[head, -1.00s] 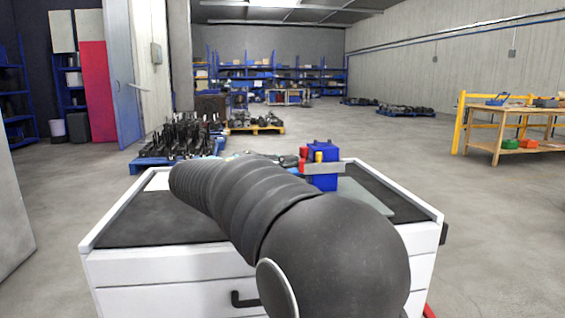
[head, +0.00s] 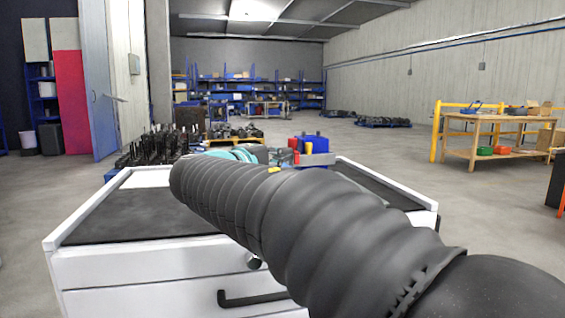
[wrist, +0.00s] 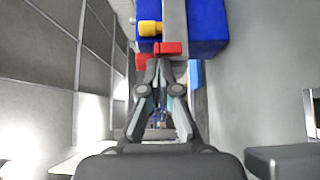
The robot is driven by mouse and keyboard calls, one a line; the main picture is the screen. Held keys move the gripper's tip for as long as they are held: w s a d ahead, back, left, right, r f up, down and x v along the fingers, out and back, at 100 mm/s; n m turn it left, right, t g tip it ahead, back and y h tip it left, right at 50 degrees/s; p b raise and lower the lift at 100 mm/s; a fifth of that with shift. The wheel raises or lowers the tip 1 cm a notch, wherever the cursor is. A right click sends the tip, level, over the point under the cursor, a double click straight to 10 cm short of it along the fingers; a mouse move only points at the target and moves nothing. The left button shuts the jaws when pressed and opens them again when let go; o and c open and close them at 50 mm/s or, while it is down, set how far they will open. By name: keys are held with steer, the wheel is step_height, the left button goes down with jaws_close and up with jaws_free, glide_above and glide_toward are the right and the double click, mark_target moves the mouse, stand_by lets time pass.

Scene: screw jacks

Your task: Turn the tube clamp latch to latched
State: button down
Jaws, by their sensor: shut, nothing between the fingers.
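In the wrist view a blue block (wrist: 207,22) carries a grey bar (wrist: 174,20), a yellow knob (wrist: 150,28) and a red bar-shaped piece (wrist: 168,48). A second red piece (wrist: 143,62) lies just left of my fingertips. Which part is the clamp latch is not clear. My gripper (wrist: 160,64) is shut and empty, its tips right at the red bar; I cannot tell whether they touch. In the head view the blue block (head: 313,143), red piece (head: 293,144) and yellow knob (head: 308,148) show beyond my arm, which covers part of the fixture.
The fixture is on a white drawer cabinet (head: 150,262) with a dark top (head: 140,215), mostly bare at left. A wooden workbench (head: 500,125) stands at right. The floor at right is open.

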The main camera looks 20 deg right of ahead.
steer(key=shift+s+d+r, duration=0.1)
steer(key=shift+s+d, duration=0.1)
steer(key=shift+d, duration=0.15)
